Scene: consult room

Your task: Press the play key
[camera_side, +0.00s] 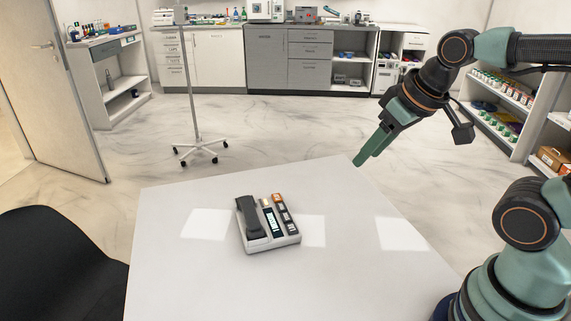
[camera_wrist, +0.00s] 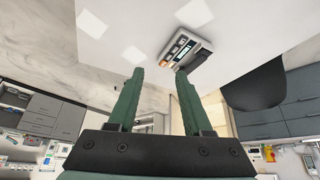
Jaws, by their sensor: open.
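A desk phone or answering machine (camera_side: 268,222) with a dark handset, a lit display strip and a column of keys lies on the white table. One key at the top of the column is orange; the rest look dark or grey. The labels are too small to tell which is the play key. The device also shows in the wrist view (camera_wrist: 184,48), beyond the fingertips. My gripper (camera_side: 362,162) is above the table's far right edge, to the right of the device and well apart from it. Its two green fingers (camera_wrist: 159,72) are open with nothing between them.
The white table (camera_side: 180,285) is otherwise bare around the device. A black chair (camera_side: 60,262) stands at the table's left side. A wheeled stand (camera_side: 197,140), cabinets (camera_side: 280,58) and shelves (camera_side: 500,95) are farther back.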

